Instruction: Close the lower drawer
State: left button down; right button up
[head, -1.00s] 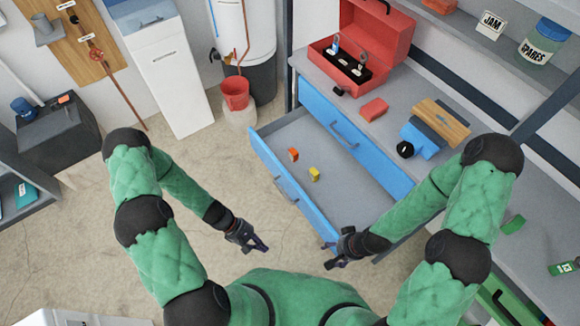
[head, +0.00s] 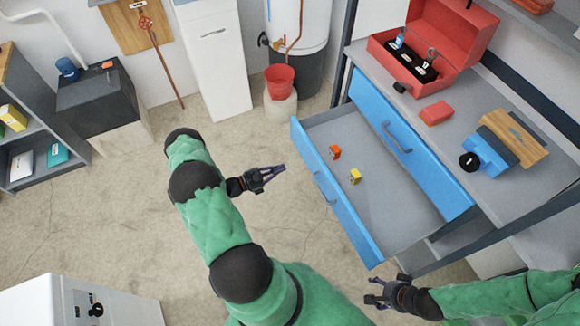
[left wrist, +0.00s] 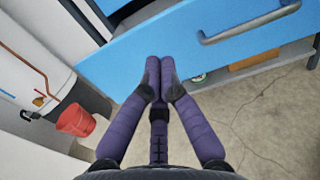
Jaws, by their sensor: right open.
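The lower drawer (head: 400,222) is pulled out of the workbench, with a blue front panel and grey inside. Its front handle (head: 324,187) faces left. An orange block (head: 335,152) and a yellow block (head: 355,176) lie inside it. My left gripper (head: 283,170) is to the left of the drawer front, with a gap between, its fingers together and empty. In the left wrist view the blue drawer front (left wrist: 165,55) and its handle (left wrist: 250,24) lie beyond the closed fingertips (left wrist: 160,72). My right gripper (head: 370,290) is open and empty below the drawer's near corner.
The upper drawer (head: 405,140) is shut above it. The bench top (head: 440,155) holds a red toolbox (head: 455,35), a red block (head: 436,113) and a blue tool with a wooden board. A red bucket (head: 279,78) stands behind. The floor left of the drawer is clear.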

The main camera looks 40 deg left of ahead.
aim_at(314, 155)
pick_arm(q)
jog(key=b+x, duration=0.2)
jog(key=x, duration=1)
jog(key=shift+w+d+b, duration=0.1)
jog(key=shift+b, duration=0.2)
pick_arm(e)
notch_tip(314, 155, down, 3)
jog(key=shift+r, duration=0.1)
